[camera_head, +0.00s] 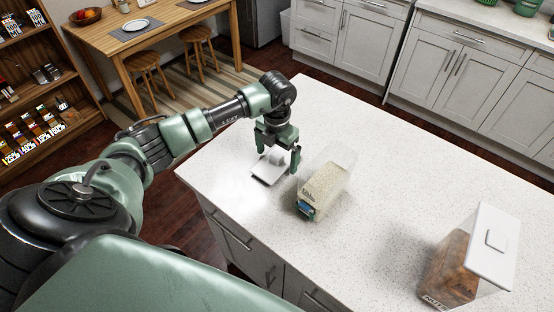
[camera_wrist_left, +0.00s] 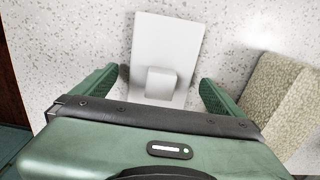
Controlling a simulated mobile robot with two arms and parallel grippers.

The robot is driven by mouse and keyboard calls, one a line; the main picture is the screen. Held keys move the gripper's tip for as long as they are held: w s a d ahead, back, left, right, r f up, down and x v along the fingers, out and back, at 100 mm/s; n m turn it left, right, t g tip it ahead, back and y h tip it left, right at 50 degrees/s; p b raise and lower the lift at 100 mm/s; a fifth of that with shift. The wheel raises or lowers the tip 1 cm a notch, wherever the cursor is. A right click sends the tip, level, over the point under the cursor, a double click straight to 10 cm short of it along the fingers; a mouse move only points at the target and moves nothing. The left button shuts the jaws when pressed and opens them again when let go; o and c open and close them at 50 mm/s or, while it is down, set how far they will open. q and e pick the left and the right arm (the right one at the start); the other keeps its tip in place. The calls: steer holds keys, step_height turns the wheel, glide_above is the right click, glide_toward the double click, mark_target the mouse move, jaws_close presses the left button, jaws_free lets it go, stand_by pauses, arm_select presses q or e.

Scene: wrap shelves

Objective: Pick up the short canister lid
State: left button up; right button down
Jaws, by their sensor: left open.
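The short canister lid (camera_head: 270,170) is a white rectangular plate lying on the speckled white countertop. In the left wrist view the lid (camera_wrist_left: 165,40) shows a raised square knob (camera_wrist_left: 161,83) facing up. My left gripper (camera_head: 279,158) points down over the lid. Its two green fingers (camera_wrist_left: 160,90) are open, one on each side of the knob and apart from it. Whether the fingertips touch the counter I cannot tell. My right gripper is not in view.
A lidded canister with brown contents (camera_head: 452,265) stands at the right. The countertop (camera_head: 395,170) between and behind them is clear. Its left edge is close to the lid.

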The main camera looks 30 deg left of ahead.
arm_select(q)
steer(key=shift+c, duration=0.3)
steer(key=c, duration=1.5)
steer(key=shift+o, duration=0.2)
steer(key=shift+r, duration=0.1)
